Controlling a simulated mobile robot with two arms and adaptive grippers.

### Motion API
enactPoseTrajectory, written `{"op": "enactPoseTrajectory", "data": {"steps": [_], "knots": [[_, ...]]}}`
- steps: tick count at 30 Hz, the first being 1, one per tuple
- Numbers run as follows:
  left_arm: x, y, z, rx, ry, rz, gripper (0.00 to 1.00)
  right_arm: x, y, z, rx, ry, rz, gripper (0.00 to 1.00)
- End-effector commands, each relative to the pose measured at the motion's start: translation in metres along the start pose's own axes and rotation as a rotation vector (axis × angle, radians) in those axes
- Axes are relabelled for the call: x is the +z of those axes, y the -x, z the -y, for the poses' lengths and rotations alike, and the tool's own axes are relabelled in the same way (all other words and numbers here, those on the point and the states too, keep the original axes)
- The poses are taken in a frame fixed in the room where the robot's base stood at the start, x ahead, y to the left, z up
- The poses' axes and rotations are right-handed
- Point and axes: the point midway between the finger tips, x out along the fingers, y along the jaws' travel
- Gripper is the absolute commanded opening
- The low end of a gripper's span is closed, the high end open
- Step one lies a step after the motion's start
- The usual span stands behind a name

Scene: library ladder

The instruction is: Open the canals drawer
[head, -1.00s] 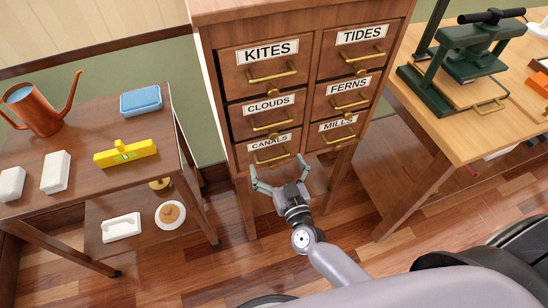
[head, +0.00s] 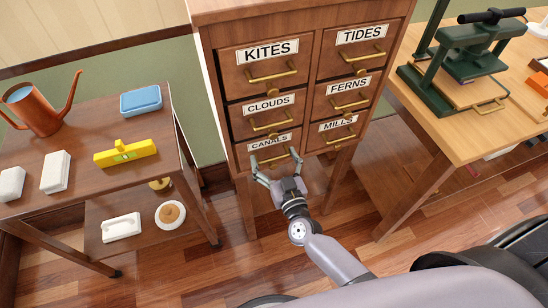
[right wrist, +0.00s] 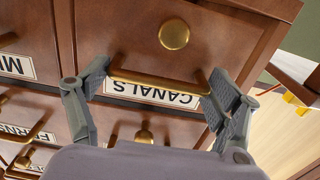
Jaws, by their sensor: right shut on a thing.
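The canals drawer (head: 282,133) is the bottom left drawer of the wooden cabinet, with a white CANALS label (head: 268,142) and a brass bar handle. It looks closed in the head view. My right gripper (head: 275,158) is at its front, with one finger at each end of the handle. In the right wrist view the drawer (right wrist: 120,30) appears upside down. There my right gripper (right wrist: 160,82) is shut on the handle (right wrist: 155,82), its fingers pressed against the two ends. My left gripper is not in view.
Drawers labelled CLOUDS (head: 268,101), KITES (head: 268,52) and MILLS (head: 338,126) surround it. A side table (head: 85,185) with a watering can (head: 38,108) stands left. A workbench (head: 450,135) with a green press (head: 465,50) stands right. Floor below the cabinet is clear.

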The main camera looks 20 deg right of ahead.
Motion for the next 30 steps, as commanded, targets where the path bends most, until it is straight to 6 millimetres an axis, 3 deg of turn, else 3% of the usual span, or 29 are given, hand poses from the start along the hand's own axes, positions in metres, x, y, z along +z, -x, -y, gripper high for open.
{"op": "enactPoseTrajectory", "data": {"steps": [15, 20, 26, 30], "knots": [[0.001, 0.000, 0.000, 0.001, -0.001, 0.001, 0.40, 0.000, 0.000, 0.001, -0.002, -0.004, 0.000, 0.34], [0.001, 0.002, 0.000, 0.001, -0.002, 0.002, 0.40, -0.001, 0.003, 0.001, -0.002, -0.006, 0.001, 0.33], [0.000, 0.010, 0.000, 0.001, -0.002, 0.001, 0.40, -0.002, 0.025, 0.001, -0.003, -0.009, 0.004, 0.33], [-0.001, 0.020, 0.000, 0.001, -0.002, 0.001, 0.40, -0.002, 0.055, 0.002, -0.003, -0.009, 0.006, 0.33]]}}
